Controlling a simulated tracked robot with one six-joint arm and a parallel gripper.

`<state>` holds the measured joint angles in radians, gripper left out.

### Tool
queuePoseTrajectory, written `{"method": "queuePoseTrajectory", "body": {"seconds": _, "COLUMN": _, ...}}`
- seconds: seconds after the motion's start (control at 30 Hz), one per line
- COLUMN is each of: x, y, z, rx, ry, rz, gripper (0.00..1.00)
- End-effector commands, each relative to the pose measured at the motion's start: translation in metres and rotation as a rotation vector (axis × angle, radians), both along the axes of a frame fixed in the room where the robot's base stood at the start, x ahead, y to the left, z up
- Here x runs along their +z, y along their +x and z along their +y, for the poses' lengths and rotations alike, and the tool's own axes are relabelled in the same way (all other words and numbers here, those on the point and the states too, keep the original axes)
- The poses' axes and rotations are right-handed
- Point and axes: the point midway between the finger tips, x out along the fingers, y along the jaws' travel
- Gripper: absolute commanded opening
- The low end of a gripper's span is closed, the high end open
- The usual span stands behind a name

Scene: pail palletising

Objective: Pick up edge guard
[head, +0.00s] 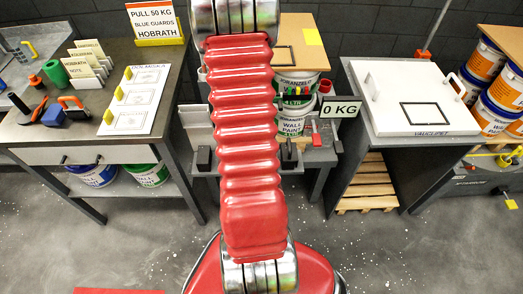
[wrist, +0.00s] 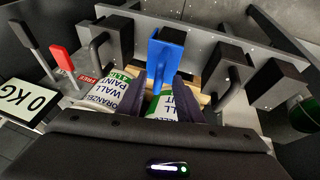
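A blue edge guard (wrist: 168,52) with a loop handle stands upright in the middle of the wrist view, among black guards (wrist: 228,66) along a grey rail. My gripper (wrist: 157,88) points at it from the near side. Its two dark fingers are apart, with the guard's lower part showing in line with the gap. I cannot tell whether they touch it. Pails labelled wall paint (wrist: 110,95) show beyond the fingers. In the head view my red arm hides the blue guard and the gripper. Black guards (head: 288,155) show beside the arm.
A 0 KG display (wrist: 37,104) and a red-topped lever (wrist: 63,60) stand left in the wrist view. A sign (head: 155,22) mentions blue guards.

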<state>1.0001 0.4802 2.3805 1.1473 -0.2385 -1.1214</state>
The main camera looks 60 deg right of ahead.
Motion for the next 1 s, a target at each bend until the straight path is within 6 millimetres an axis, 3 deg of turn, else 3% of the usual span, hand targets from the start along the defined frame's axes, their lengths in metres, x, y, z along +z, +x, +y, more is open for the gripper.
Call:
{"method": "queuePoseTrajectory", "body": {"seconds": 0.57, "x": -0.0004, "y": 0.0000, "z": -0.0006, "rx": 0.000, "ry": -0.001, "rz": 0.000, "gripper": 0.32}}
{"method": "queuePoseTrajectory", "body": {"seconds": 1.0, "x": -0.0004, "y": 0.0001, "z": -0.0005, "rx": 0.001, "ry": -0.001, "rz": 0.000, "gripper": 0.01}}
